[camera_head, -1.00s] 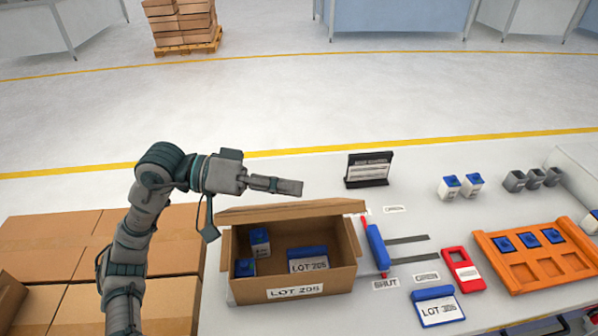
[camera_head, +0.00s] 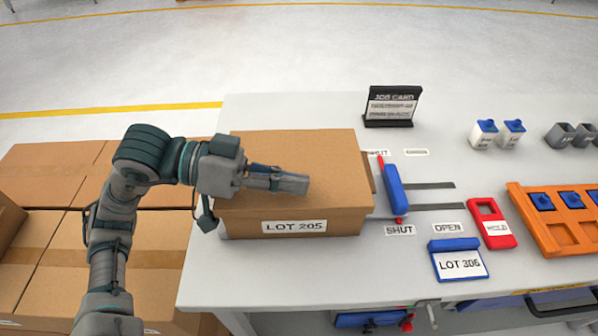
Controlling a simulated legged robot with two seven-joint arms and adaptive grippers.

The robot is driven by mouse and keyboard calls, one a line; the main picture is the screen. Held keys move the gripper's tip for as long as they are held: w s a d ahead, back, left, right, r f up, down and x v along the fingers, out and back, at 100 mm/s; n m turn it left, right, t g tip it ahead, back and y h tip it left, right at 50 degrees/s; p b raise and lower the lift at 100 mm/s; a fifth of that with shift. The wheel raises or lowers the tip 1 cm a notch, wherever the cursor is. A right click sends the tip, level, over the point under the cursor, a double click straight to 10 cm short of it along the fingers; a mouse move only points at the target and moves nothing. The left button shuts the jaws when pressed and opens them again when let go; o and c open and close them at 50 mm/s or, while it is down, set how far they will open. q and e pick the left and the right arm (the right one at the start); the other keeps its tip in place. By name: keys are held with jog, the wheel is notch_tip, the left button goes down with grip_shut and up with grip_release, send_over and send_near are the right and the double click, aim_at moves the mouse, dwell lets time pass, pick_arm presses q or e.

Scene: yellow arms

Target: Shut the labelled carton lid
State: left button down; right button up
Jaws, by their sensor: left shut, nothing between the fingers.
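The carton (camera_head: 337,221) labelled LOT 205 stands at the left end of the table. Its brown lid (camera_head: 325,155) lies down flat over the top, and the inside is hidden. My left gripper (camera_head: 292,183) is shut and empty, over the lid's front middle; it appears to touch the lid, but I cannot tell for certain. My right gripper is not in view.
A blue slider handle (camera_head: 393,188) with red ends stands close to the carton's right side. A black job card stand (camera_head: 391,107), a blue LOT 306 holder (camera_head: 458,260), a red HOLD tag (camera_head: 491,223) and an orange rack (camera_head: 545,225) sit further right.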

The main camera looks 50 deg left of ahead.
pick_arm(q)
jog(key=shift+f, duration=0.35)
jog(key=shift+s+d+r, duration=0.1)
jog(key=shift+s+d, duration=0.05)
jog(key=shift+d, duration=0.2)
jog(key=shift+a, duration=0.15)
jog(key=shift+s+a, duration=0.1)
jog(key=shift+a, duration=0.05)
jog(key=v, duration=1.1)
jog(key=shift+s+a, duration=0.2)
